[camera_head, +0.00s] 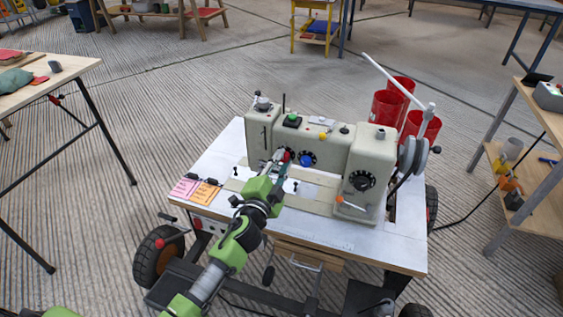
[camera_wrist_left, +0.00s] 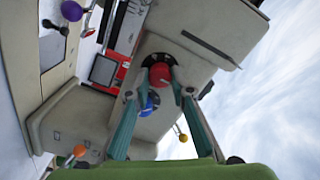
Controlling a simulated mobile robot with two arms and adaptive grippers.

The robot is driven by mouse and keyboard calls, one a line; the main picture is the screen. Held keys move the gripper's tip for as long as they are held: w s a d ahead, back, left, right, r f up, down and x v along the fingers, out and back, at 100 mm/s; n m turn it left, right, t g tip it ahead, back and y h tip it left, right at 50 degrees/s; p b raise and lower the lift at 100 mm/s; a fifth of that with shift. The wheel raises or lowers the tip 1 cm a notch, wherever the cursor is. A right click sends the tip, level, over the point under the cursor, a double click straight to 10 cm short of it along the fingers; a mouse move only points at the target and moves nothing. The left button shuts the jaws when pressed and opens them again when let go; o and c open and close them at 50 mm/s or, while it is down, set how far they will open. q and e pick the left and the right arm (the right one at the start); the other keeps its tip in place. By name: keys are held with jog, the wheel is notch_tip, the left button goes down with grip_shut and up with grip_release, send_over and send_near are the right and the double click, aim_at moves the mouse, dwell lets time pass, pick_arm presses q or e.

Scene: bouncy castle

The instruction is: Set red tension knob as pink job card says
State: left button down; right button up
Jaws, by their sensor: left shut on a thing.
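The red tension knob (camera_head: 287,155) sits on the front of the grey sewing machine (camera_head: 325,146), beside a blue knob (camera_head: 306,159). My left gripper (camera_head: 278,163) reaches the red knob from the front. In the left wrist view, my left gripper's fingers (camera_wrist_left: 160,84) are on either side of the red knob (camera_wrist_left: 160,74), shut on it, with the blue knob (camera_wrist_left: 147,104) close by. The pink job card (camera_head: 185,187) lies at the table's left front, next to an orange card (camera_head: 206,193). Its writing is too small to read. My right gripper is not in view.
The machine stands on a wheeled white-topped table (camera_head: 235,150). A black dial (camera_head: 362,181) and an orange-tipped lever (camera_head: 345,201) are at its right. A bench (camera_head: 60,76) is at left and shelves (camera_head: 530,180) at right.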

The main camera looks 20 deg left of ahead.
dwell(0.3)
pick_arm(q)
jog(key=c, duration=1.8)
grip_release()
jog(key=s, duration=1.2)
jog(key=shift+a, duration=0.15)
